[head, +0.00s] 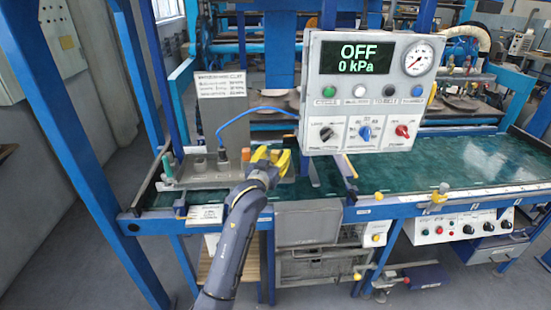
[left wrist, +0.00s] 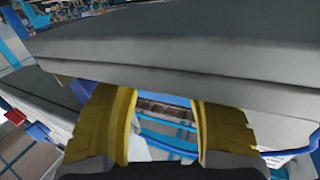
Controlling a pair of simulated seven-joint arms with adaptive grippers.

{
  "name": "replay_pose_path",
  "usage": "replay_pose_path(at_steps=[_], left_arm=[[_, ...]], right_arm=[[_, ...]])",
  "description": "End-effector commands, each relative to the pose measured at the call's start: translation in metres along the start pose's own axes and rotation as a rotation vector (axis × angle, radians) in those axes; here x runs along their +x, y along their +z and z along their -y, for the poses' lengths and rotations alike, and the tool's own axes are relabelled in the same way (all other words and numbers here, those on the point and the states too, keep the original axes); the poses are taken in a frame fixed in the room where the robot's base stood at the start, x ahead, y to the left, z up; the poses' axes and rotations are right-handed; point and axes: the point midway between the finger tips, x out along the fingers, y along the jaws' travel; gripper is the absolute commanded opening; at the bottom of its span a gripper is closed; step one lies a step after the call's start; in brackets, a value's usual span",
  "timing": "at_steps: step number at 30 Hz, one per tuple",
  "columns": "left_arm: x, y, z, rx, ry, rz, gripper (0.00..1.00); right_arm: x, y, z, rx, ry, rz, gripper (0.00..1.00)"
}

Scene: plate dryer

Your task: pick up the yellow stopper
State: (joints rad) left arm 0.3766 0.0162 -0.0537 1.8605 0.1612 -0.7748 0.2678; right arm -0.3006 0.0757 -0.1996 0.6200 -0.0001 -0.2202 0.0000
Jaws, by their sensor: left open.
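My left gripper (head: 272,156), with yellow fingers, is at the grey block on the left part of the bench. In the left wrist view its two fingers (left wrist: 163,120) stand apart with nothing between them. A grey slab edge runs just beyond the fingertips there. I cannot make out a yellow stopper for certain. A small green peg (head: 168,168) stands upright at the block's left end, well left of the gripper. The gripper hides part of the block. My right gripper is not in view.
A control box (head: 368,92) reading OFF and 0 kPa stands right of the gripper. A blue cable (head: 250,113) arches behind the gripper to a dark plug (head: 222,160). A label plate (head: 221,84) stands behind. The green bench top (head: 460,165) at right is mostly clear.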

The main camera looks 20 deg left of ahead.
Motion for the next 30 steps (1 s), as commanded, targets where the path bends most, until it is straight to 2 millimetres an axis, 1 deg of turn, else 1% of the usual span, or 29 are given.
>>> replay_pose_path(at_steps=[4, 12, 25, 26, 30], left_arm=[[0.0080, -0.0002, 0.0001, 0.000, 0.000, 0.000, 0.52], [0.0087, 0.0000, 0.0001, 0.000, 0.000, 0.000, 0.53], [0.0085, -0.0001, 0.0000, 0.000, 0.000, 0.000, 0.03], [0.0085, -0.0001, 0.0000, 0.000, 0.000, 0.000, 0.01], [0.0085, -0.0002, 0.0001, 0.000, 0.000, 0.000, 0.00]], right_arm=[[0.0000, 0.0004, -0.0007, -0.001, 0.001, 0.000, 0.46], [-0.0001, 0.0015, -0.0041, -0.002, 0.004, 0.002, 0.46], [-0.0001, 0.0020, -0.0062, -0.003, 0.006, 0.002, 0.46], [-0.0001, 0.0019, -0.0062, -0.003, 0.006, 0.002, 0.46], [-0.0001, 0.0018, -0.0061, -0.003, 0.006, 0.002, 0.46]])
